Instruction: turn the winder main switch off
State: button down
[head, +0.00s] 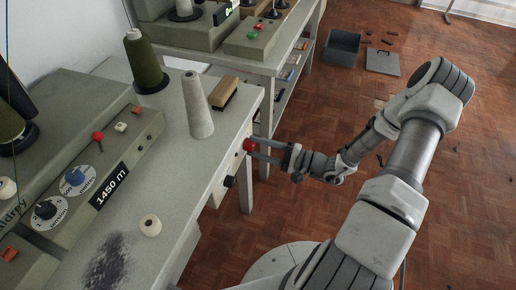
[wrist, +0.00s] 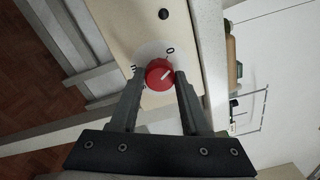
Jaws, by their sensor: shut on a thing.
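The main switch is a red round knob (head: 249,145) on the pale front panel under the table edge. In the wrist view the red knob (wrist: 159,74) sits on a white disc (wrist: 151,51) with a "0" at the upper right and a dark mark at the lower left. A short white line on the knob slants up to the right, not straight at the "0". My gripper (head: 262,149) reaches it from the right. In the wrist view my gripper (wrist: 159,82) is shut on the knob, one finger on each side.
A black knob (head: 230,181) sits on the panel below left of the red one. The winder (head: 120,150) with a "1450 m" label, a grey cone (head: 197,105), a brush (head: 224,93) and a small spool (head: 150,225) are on the table. Floor is open to the right.

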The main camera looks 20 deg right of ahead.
jog(key=shift+n+b, duration=0.4)
jog(key=shift+n, duration=1.2)
jog(key=shift+c, duration=1.8)
grip_release()
jog(key=p+v, duration=0.2)
jog(key=v, duration=1.5)
jog(key=shift+s+p, duration=0.2)
jog(key=shift+p, duration=0.1)
jog(key=shift+d, duration=0.15)
